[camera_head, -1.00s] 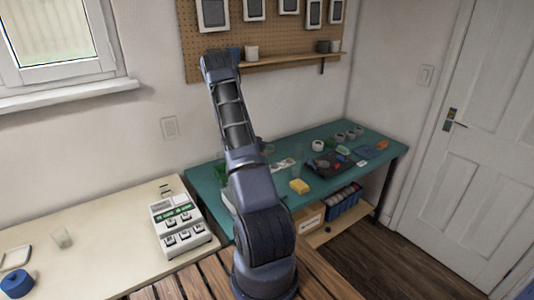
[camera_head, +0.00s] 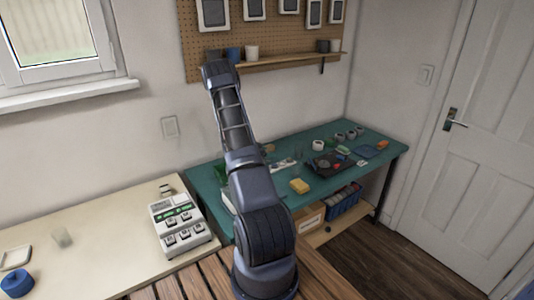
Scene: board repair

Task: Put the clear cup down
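A white device with buttons (camera_head: 180,228) sits at the cream table's right end. A blue round container (camera_head: 16,284) and a white tray (camera_head: 16,258) are at far left. A yellow block (camera_head: 299,186), a dark board (camera_head: 325,165) and small parts lie on the bench. The cream table's middle is clear.

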